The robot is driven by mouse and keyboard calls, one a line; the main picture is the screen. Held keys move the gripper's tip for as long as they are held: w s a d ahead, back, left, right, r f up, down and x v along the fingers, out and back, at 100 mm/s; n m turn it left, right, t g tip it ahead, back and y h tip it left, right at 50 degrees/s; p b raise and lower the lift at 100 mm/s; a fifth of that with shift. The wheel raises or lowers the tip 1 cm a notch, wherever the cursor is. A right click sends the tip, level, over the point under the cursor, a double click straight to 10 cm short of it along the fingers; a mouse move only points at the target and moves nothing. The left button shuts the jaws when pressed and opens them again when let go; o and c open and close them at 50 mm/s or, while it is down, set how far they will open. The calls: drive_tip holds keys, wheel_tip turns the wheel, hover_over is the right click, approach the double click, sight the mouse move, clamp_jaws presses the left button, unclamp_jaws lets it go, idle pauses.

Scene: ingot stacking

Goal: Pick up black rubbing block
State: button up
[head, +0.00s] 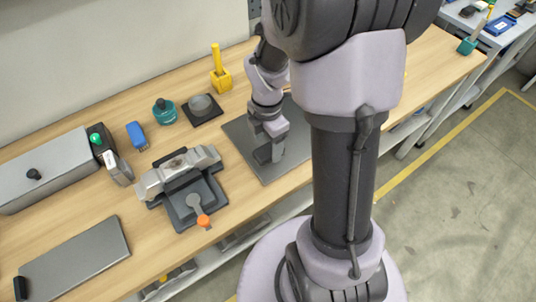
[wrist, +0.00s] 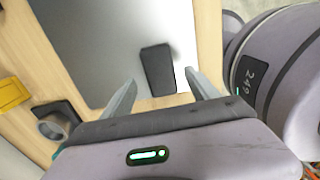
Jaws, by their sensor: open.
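The black rubbing block (wrist: 157,70) is a dark, rounded rectangular block lying on the grey plate (wrist: 95,40) in the wrist view. My gripper (wrist: 160,84) is open, with its two pale fingers apart. In that view the block lies between and just beyond the fingertips, with nothing gripped. In the head view my gripper (head: 268,152) is low over the grey plate (head: 242,143) on the wooden bench. There I cannot clearly separate the block from the gripper's dark parts.
A clamp-like fixture (head: 185,185) with an orange knob stands left of the plate. Another grey plate (head: 78,258) lies front left.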

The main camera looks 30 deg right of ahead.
sight(269, 149)
drive_tip(key=f, duration=0.2)
drive_tip(key=f+b, duration=0.1)
drive_tip(key=f, duration=0.1)
drive_tip(key=shift+d+b, duration=0.2)
drive_tip(key=shift+b, duration=0.1)
drive_tip(key=shift+r, duration=0.15)
